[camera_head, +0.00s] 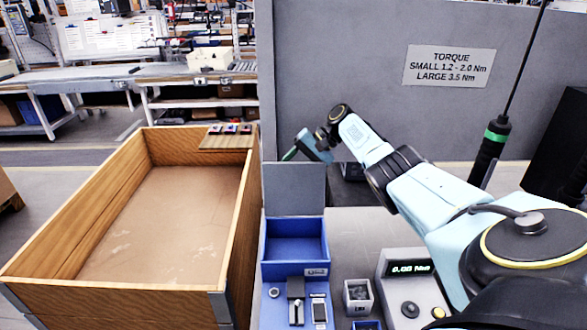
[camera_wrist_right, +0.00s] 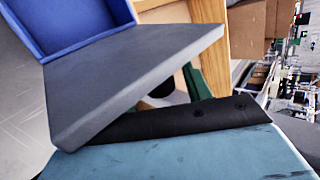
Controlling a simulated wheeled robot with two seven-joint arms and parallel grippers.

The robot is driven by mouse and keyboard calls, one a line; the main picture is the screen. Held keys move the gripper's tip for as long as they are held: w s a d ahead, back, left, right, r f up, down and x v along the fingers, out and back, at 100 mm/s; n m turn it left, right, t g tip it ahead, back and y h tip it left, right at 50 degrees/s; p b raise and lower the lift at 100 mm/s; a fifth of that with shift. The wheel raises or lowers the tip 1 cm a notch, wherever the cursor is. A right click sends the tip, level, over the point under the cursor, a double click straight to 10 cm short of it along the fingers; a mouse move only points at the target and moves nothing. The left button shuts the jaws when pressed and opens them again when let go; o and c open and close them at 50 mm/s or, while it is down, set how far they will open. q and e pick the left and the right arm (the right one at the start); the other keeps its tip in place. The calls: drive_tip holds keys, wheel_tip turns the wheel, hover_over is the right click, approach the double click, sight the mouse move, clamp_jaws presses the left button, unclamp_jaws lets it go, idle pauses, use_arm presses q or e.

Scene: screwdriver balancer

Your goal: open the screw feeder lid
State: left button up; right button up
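The screw feeder is a blue box (camera_head: 295,241) at the lower middle of the head view, with its open interior showing. Its grey lid (camera_head: 294,190) stands raised at the back edge, roughly upright. My right gripper (camera_head: 302,149) is behind and above the lid's top edge, reached by my arm from the right. In the right wrist view, the grey lid (camera_wrist_right: 125,85) crosses close in front of the gripper and hides part of its fingers. I cannot tell whether it touches the lid or how far its fingers are apart. My left gripper is not in view.
A large wooden crate (camera_head: 250,195) stands left of the feeder, with a small holder on its far corner. Right of the feeder are a small white bin (camera_head: 358,297) and a torque display box (camera_head: 409,290). A grey panel with a torque sign (camera_head: 449,66) stands behind. A screwdriver (camera_head: 489,150) hangs at right.

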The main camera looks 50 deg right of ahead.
drive_tip(key=shift+d, duration=0.1)
drive_tip(key=b+v, duration=0.1)
drive_tip(key=v, duration=1.2)
drive_tip(key=shift+r, duration=0.15)
drive_tip(key=shift+d, duration=0.1)
